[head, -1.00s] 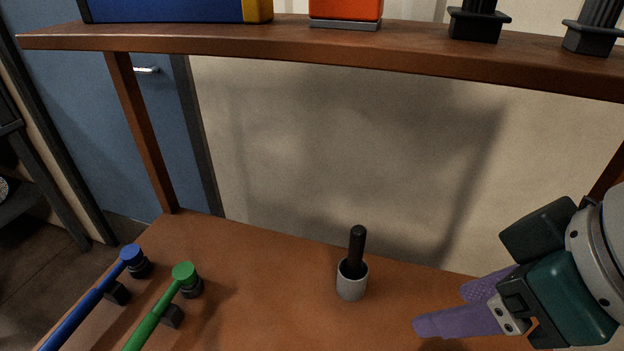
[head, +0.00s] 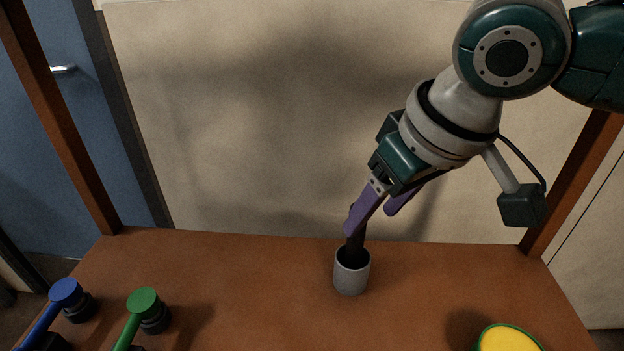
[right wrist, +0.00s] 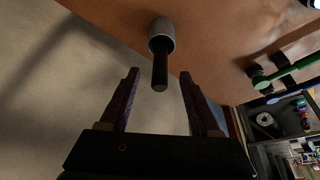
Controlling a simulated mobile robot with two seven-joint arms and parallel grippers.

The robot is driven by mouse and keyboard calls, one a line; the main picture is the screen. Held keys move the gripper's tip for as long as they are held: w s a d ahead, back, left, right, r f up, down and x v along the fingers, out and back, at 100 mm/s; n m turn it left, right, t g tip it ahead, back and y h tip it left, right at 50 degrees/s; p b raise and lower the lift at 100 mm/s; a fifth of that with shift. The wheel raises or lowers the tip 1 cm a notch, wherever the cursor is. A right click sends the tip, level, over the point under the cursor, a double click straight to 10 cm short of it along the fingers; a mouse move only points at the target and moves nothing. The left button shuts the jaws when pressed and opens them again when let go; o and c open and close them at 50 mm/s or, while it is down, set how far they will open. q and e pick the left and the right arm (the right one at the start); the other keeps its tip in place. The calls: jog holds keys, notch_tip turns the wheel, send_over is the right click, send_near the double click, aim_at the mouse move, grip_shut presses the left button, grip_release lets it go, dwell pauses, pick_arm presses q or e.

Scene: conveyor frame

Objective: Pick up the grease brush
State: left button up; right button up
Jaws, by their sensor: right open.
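The grease brush (head: 355,244) shows as a black handle standing up out of a small grey cup (head: 351,280) on the brown bench. Its lower end is hidden inside the cup. My right gripper (head: 370,221), with purple fingers, is open above the cup, close to the top of the handle in the head view. In the right wrist view the black handle (right wrist: 160,70) points toward the gap between the two open fingers (right wrist: 159,80), just beyond their tips. The grey cup (right wrist: 162,32) is behind it. My left gripper is not in view.
A blue-headed tool (head: 66,291) and a green-headed tool (head: 143,301) stand at the bench's left. A yellow round thing with a green rim (head: 507,340) is at the front right. Wooden posts (head: 575,180) stand at both sides. The bench around the cup is clear.

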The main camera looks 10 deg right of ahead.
aim_at(354, 245)
jog(key=x, duration=0.2)
jog(key=b+x, duration=0.1)
jog(key=x, duration=0.2)
jog(key=shift+w+a+b, duration=0.2)
jog(key=shift+w+b, duration=0.1)
jog(key=shift+w, duration=0.15)
jog(key=c, duration=0.8)
grip_shut()
